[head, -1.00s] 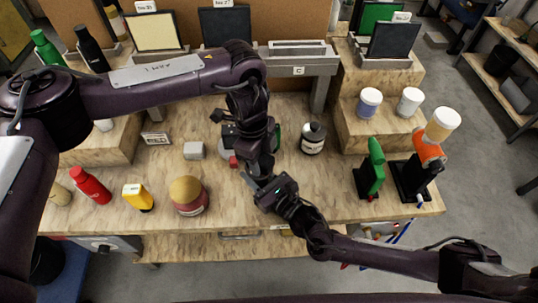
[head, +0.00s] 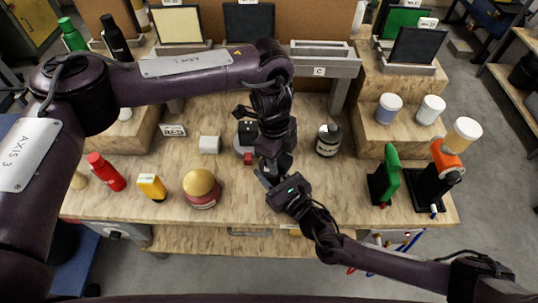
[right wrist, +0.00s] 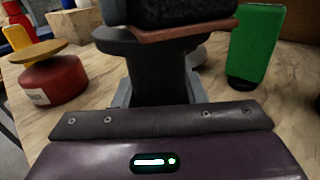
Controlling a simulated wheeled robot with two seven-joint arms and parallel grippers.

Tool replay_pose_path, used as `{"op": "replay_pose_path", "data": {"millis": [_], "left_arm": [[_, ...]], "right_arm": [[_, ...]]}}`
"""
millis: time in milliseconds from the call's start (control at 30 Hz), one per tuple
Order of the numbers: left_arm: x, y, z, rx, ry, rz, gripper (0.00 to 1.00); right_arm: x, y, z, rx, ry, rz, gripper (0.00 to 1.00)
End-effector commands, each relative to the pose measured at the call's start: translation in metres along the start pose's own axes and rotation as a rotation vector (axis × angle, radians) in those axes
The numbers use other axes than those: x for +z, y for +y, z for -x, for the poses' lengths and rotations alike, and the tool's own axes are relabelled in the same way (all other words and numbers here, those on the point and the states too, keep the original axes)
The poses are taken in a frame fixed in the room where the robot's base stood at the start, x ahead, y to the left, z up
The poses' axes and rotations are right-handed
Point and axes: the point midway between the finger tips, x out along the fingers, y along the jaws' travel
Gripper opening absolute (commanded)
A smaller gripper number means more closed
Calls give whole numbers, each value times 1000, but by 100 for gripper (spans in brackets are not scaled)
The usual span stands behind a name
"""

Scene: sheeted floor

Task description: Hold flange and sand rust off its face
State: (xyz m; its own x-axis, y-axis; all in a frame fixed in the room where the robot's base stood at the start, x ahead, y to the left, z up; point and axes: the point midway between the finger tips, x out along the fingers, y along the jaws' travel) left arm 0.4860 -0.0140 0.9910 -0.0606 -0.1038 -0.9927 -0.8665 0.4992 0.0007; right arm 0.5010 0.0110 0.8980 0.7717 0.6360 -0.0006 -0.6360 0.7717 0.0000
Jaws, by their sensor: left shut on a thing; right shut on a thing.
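My left gripper (head: 270,158) comes down over the middle of the bench, directly above my right gripper (head: 268,182). In the right wrist view a dark round flange (right wrist: 157,72) with a wide rim and thick neck stands between my right gripper's grey fingers, which are shut on it. A black sanding block (right wrist: 175,10) with a reddish-brown underside lies over the flange's upper face, touching it or very close. The flange's face and any rust are hidden under the block.
A red jar with a tan lid (head: 201,190), a yellow bottle (head: 151,187) and a red bottle (head: 106,172) stand left. A black-labelled bottle (head: 328,140) stands behind right. A green piece in a black stand (head: 390,172) is farther right.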

Motion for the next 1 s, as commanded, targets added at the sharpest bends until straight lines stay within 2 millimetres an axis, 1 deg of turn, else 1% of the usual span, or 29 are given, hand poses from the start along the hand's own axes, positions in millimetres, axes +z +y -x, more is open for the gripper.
{"op": "replay_pose_path", "data": {"millis": [33, 167, 267, 300, 333, 367, 833, 1000], "left_arm": [[-6, -2, -1, 0, 2, -2, 19], [-17, -7, -3, 0, 2, -3, 19], [-17, -8, 2, -1, 2, 0, 19], [-19, -9, 15, -5, 1, -3, 19], [-20, -8, 22, -5, 1, -4, 19], [-20, -8, 22, -2, 1, -2, 19], [-24, -8, 64, -3, -1, -2, 19], [-25, -8, 76, -2, 0, -1, 19]], "right_arm": [[1, 1, -1, 1, -2, 0, 1], [1, 1, -1, 1, -2, 0, 1], [1, 1, -1, 1, -3, 0, 1], [1, 1, -1, 1, -3, 0, 1], [1, 1, -1, 1, -3, 0, 1], [1, 0, -1, 1, -2, 0, 1], [1, 0, 0, 0, -2, 0, 1], [1, 0, 0, 0, -2, 0, 1]]}}
